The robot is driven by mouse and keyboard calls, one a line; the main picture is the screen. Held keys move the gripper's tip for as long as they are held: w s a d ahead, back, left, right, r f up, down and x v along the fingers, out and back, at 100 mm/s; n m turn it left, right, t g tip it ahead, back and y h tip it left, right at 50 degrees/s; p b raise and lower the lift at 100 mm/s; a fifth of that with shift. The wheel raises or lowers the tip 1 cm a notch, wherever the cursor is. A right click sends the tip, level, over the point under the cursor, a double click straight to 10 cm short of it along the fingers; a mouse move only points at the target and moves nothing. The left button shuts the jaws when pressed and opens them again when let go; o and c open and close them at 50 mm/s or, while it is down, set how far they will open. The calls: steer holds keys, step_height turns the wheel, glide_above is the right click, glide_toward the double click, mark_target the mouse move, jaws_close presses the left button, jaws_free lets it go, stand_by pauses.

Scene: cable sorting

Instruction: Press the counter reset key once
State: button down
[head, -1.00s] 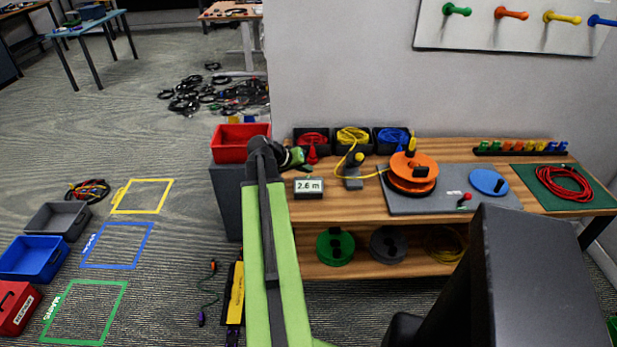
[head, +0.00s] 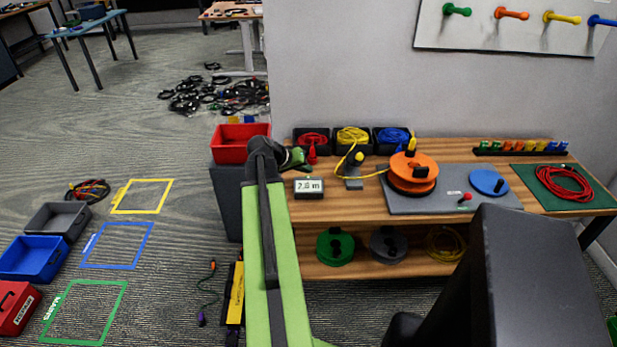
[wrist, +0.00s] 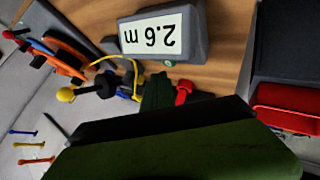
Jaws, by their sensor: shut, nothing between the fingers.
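The counter (head: 309,187) is a grey box with a white display at the left front of the wooden bench. In the wrist view the counter (wrist: 158,32) appears upside down and reads 2.6 m. A small round green key (wrist: 169,64) shows at the counter's edge, partly hidden. My gripper (head: 298,158) is just behind the counter in the head view, shut and empty. In the wrist view my dark green gripper (wrist: 158,90) points at the key's side of the counter. I cannot tell whether it touches the key.
A red bin (head: 240,143) stands left of my gripper. Black bins of red, yellow and blue cable (head: 352,136) are behind it. A yellow cable runs from a post (head: 354,172) to an orange reel (head: 412,173) on the right. Bench in front of the counter is clear.

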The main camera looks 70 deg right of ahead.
steer(key=shift+f+b, duration=0.45)
steer(key=shift+f+b, duration=0.45)
steer(key=shift+b, duration=0.05)
stand_by(0.6)
stand_by(0.4)
steer(key=shift+r+p, duration=0.95)
steer(key=shift+p, duration=0.05)
step_height(320, 180, up, 5)
steer(key=p, duration=0.5)
